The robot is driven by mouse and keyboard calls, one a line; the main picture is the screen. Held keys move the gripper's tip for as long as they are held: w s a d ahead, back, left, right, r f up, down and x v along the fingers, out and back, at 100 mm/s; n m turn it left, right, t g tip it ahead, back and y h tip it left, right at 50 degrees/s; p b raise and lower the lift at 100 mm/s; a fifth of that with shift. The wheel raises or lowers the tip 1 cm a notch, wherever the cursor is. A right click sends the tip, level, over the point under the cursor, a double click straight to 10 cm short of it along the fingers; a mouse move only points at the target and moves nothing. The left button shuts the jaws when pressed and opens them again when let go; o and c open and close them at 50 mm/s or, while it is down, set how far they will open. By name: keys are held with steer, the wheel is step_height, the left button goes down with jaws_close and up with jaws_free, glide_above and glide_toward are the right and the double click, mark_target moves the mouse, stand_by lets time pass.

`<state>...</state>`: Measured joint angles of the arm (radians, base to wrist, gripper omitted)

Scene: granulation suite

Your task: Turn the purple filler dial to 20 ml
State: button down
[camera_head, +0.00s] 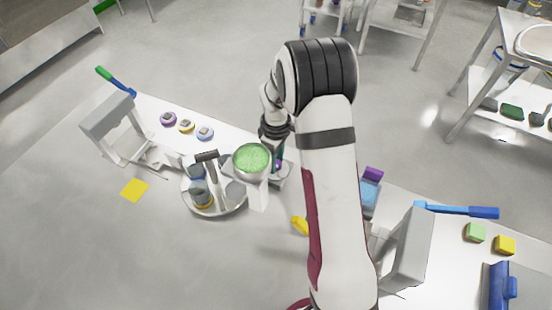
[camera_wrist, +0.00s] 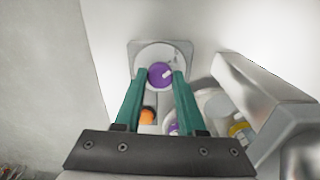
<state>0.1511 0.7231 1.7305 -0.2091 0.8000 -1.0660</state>
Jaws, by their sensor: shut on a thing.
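In the wrist view the purple dial (camera_wrist: 160,76) sits on a round pale face on a grey square plate. It has a white mark pointing to the upper right; no scale numbers are readable. The two green fingers of my gripper (camera_wrist: 159,73) stand on either side of the dial, shut on it. In the head view my gripper (camera_head: 278,153) reaches down behind the green-topped cup, and my arm hides much of the area. Only a small bit of purple shows there beside the fingers.
The cup with a green top (camera_head: 251,159) stands close to the left of my gripper. A round tray (camera_head: 214,211) with bottles is further left. In the wrist view an orange part (camera_wrist: 147,116) and another purple piece (camera_wrist: 173,128) lie close below the dial.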

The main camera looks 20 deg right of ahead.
steer(key=m, duration=1)
steer(key=shift+m, duration=0.7)
steer(key=shift+c, duration=2.4)
jaws_free()
step_height(320, 180, up, 16)
steer(key=shift+f, duration=0.1)
